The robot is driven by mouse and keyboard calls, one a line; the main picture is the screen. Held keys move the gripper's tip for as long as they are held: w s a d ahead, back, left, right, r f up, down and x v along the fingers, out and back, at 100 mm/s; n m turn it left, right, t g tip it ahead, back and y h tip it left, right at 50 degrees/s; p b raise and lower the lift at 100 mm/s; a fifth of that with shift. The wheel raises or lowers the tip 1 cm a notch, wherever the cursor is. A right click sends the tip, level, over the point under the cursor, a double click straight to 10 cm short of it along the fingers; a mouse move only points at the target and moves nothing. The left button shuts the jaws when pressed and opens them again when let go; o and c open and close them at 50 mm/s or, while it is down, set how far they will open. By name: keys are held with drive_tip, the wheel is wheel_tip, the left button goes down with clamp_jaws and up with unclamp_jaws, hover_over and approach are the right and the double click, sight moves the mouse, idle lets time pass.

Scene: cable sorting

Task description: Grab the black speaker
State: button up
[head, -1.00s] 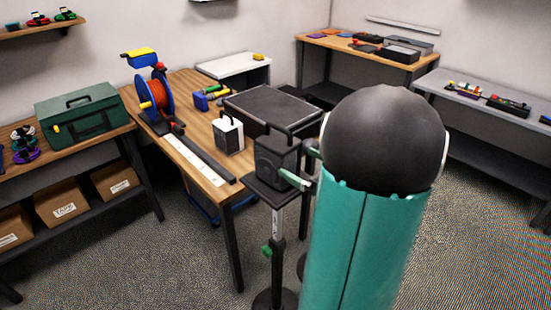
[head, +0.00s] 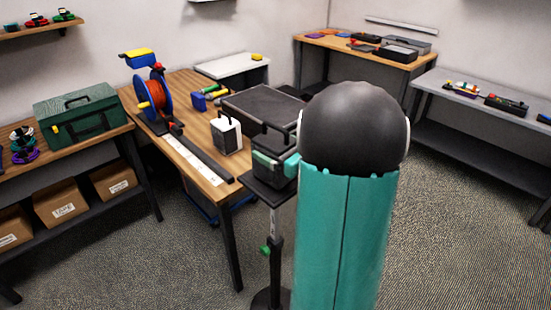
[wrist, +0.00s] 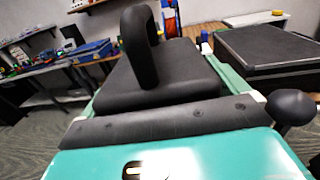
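The black speaker (head: 270,145) stands upright on a small stand (head: 262,191), partly hidden by my gripper and arm in the head view. In the wrist view, the speaker's top (wrist: 170,72) and its upright handle (wrist: 139,45) fill the middle. My gripper (wrist: 155,78) has its teal fingers apart, one on each side of the speaker. In the head view, one teal finger crosses the speaker's near side. The fingers lie close along the speaker's sides; I cannot tell whether they touch it. The lower part of the speaker is hidden in the wrist view.
A wooden table (head: 204,180) stands behind the stand with a white box-like device (head: 226,134), a large black case (head: 262,104) and a cable reel (head: 153,95). The case's near edge is close behind the speaker. Open floor (head: 450,230) lies to the right.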

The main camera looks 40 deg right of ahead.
drive_tip(key=c, duration=1.4)
drive_tip(key=shift+w, duration=0.1)
drive_tip(key=shift+c, duration=0.3)
drive_tip(key=shift+r, duration=0.1)
